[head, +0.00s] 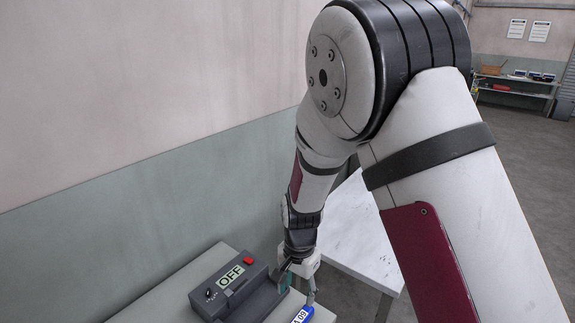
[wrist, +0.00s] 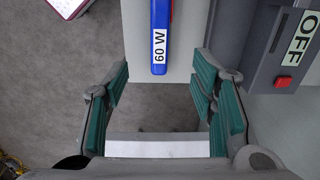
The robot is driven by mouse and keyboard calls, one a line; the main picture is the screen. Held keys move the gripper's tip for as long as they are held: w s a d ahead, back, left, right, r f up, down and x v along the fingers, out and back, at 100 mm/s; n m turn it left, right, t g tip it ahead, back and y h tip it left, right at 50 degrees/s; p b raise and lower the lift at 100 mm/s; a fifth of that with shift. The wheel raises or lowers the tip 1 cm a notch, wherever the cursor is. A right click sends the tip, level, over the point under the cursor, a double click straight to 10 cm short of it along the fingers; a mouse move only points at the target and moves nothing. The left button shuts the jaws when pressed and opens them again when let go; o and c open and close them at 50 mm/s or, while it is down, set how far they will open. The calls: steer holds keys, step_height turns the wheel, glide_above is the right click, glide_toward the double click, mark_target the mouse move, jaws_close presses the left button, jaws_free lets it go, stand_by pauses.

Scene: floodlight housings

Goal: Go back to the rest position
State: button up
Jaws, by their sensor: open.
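My gripper (wrist: 158,105) is open in the wrist view, its green-padded fingers spread wide with nothing between them. In the head view my gripper (head: 296,285) is low beside the grey box, partly hidden by my own wrist. A blue housing labelled "60 W" (wrist: 159,63) lies ahead of the fingers on a light surface, apart from them. A blue labelled piece (head: 302,314) also shows at the bottom edge of the head view.
A dark grey device (head: 227,288) with an "OFF" display and a red button stands on a light table (head: 165,305) against the wall. A white marbled table (head: 358,232) is behind my arm. A shelf (head: 518,85) stands far off; open floor (head: 530,150) is at right.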

steer(key=s+d+r+n+t+y, duration=0.1)
steer(key=d+r, duration=0.1)
steer(key=r, duration=0.5)
steer(key=s+d+r+n, duration=0.1)
steer(key=d+r, duration=0.2)
steer(key=r, duration=0.3)
steer(key=s+d+r+n+t, duration=0.2)
steer(key=s+d+r, duration=0.3)
steer(key=s+r, duration=0.3)
steer(key=s+d+r+n+t+h, duration=0.1)
steer(key=s+d+r+n+t, duration=0.1)
steer(key=s+d+r, duration=0.4)
steer(key=s+r+n, duration=0.1)
steer(key=s+r, duration=0.2)
steer(key=s, duration=0.2)
steer(key=shift+s+d, duration=0.15)
steer(key=shift+d, duration=0.1)
